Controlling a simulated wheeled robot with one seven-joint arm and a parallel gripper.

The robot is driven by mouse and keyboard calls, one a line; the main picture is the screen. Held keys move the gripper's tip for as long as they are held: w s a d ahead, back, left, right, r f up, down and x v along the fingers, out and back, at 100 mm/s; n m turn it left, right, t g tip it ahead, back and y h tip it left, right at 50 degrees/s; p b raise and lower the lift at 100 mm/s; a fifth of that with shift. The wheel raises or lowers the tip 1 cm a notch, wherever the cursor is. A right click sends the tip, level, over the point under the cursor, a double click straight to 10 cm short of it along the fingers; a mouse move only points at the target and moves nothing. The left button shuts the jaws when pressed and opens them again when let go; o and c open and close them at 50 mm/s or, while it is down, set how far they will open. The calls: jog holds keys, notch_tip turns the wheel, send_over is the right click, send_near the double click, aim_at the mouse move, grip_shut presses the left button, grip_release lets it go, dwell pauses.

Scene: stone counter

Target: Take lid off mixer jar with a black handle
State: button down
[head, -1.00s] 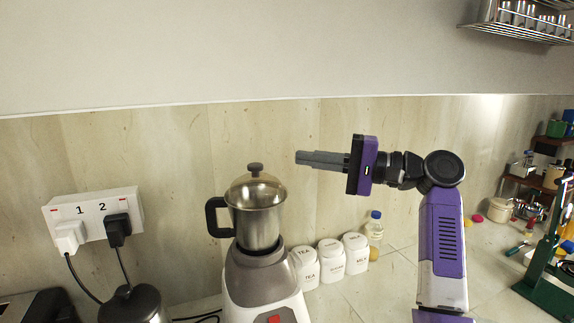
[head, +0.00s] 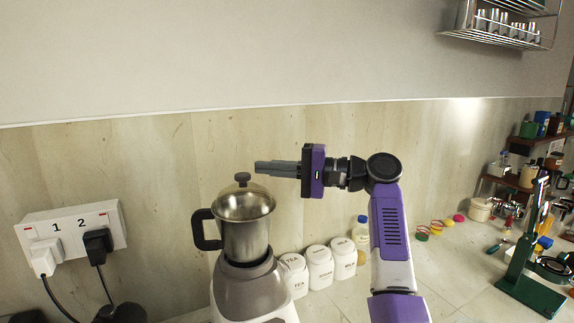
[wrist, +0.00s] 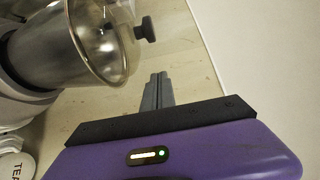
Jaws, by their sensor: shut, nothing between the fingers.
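The mixer jar (head: 246,240) is a steel cup with a black side handle (head: 205,230) on its left, standing upright on a white and grey mixer base (head: 248,288). Its shiny lid (head: 244,203) with a dark knob (head: 243,178) sits on top. The jar (wrist: 55,45), lid (wrist: 108,40) and knob (wrist: 145,29) also show in the wrist view, at the upper left. My gripper (head: 257,167) is shut and empty. It points left, at about knob height, with its tips just right of the knob in the head view. In the wrist view its fingers (wrist: 157,76) are together, apart from the knob.
White canisters (head: 320,268) and a blue-capped bottle (head: 361,230) stand right of the mixer. A wall socket (head: 72,230) with two plugs is at the left. A wire rack (head: 500,25) hangs at the upper right. A green stand (head: 525,270) is at far right.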

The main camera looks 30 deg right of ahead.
aim_at(244, 191)
jog(key=shift+p+x, duration=0.35)
jog(key=shift+x, duration=0.8)
jog(key=shift+s+a+p, duration=0.2)
jog(key=shift+s, duration=0.45)
jog(key=shift+s+a+p, duration=0.2)
jog(key=shift+s+a, duration=0.05)
jog(key=shift+s, duration=0.35)
jog(key=shift+s+a+p, duration=0.2)
jog(key=shift+s, duration=0.45)
